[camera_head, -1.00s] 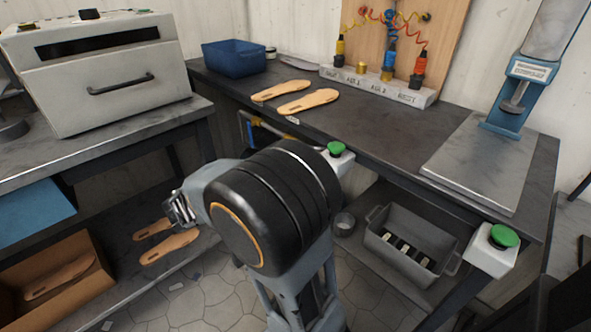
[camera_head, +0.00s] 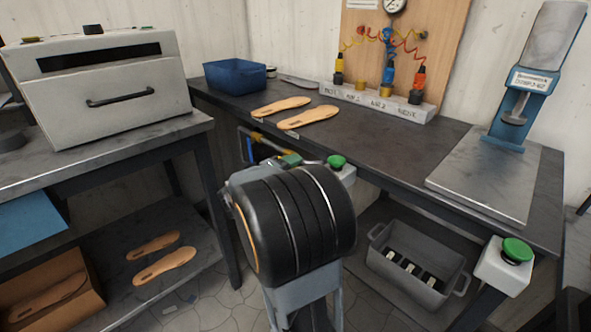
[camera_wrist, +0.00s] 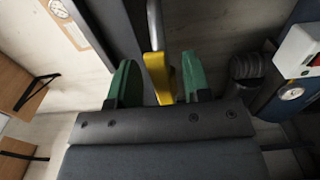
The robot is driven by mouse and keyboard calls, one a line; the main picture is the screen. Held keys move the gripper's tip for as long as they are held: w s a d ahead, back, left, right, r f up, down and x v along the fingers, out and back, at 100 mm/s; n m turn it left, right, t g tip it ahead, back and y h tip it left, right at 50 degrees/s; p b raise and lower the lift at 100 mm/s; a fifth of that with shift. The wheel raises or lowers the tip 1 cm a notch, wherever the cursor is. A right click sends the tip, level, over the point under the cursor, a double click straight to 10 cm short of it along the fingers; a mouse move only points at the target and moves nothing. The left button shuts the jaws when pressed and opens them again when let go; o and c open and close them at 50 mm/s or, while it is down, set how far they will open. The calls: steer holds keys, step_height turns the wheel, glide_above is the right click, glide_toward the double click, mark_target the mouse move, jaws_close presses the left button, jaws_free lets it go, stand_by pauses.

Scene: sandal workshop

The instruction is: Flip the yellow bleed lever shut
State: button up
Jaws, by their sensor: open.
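The yellow lever (camera_wrist: 158,76) shows in the wrist view between the two green fingers of my gripper (camera_wrist: 160,84). A grey metal pipe (camera_wrist: 154,25) runs up from it. My gripper is open, with one finger on each side of the lever. My arm hides most of the gripper there, and the lever's full shape is not visible.
The dark workbench (camera_head: 380,150) stands just above and beyond my gripper. A green button (camera_head: 336,161) on a white box is close on the right. A grey crate (camera_head: 420,265) is on the shelf below. The left bench (camera_head: 110,140) bears a grey oven (camera_head: 110,85).

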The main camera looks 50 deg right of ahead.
steer(key=shift+d, duration=0.3)
jaws_close()
stand_by(0.3)
